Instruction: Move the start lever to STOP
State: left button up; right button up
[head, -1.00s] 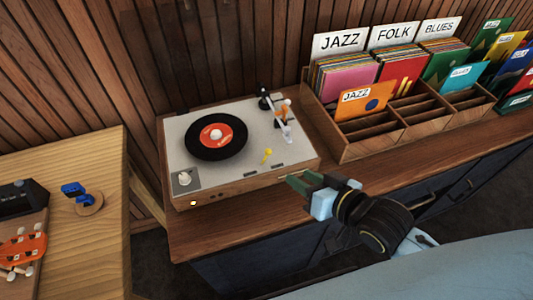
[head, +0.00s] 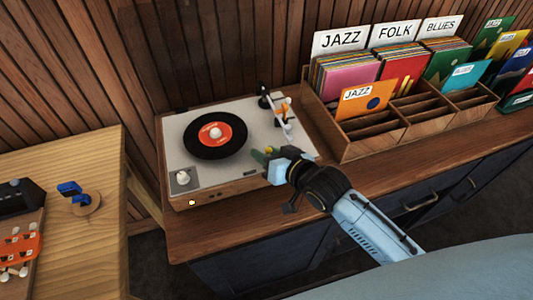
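The turntable (head: 240,172) sits on the wooden cabinet, with a black record (head: 233,144) with a red label on its platter. A small knob (head: 182,180) is at its front left corner, and a tonearm (head: 278,112) is at its right. The small yellow start lever (head: 267,151), near the front right of the deck, is now mostly hidden by my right gripper (head: 263,156). The fingertips are right at the lever; I cannot tell whether they touch it, or whether they are open or shut. No lever labels are readable. My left gripper is not in view.
A divided wooden record rack (head: 370,148) with jazz, folk and blues sleeves stands right of the turntable. A light wooden table (head: 105,230) at the left holds a blue clip-like item (head: 72,189) and a ukulele headstock (head: 22,245). The cabinet's front strip (head: 220,222) is clear.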

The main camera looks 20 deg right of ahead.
jog(key=shift+w+a+f, duration=0.1)
jog(key=shift+w, duration=0.1)
grip_shut()
jog(key=n+h+p, duration=0.1)
jog(key=p, duration=0.2)
jog(key=a+n+h+p, duration=0.1)
jog(key=p, duration=0.3)
jog(key=shift+a+r+g, duration=0.1)
jog(key=shift+r+g, duration=0.2)
jog(key=shift+r, duration=0.1)
jog(key=shift+a+f+n+h+p, duration=0.2)
jog(key=shift+a+n+h+p, duration=0.15)
jog(key=shift+n+h+p, duration=0.5)
jog(key=shift+s+a+f+n+h, duration=0.1)
jog(key=shift+a+f+n+h, duration=0.15)
jog(key=shift+n+h, duration=0.5)
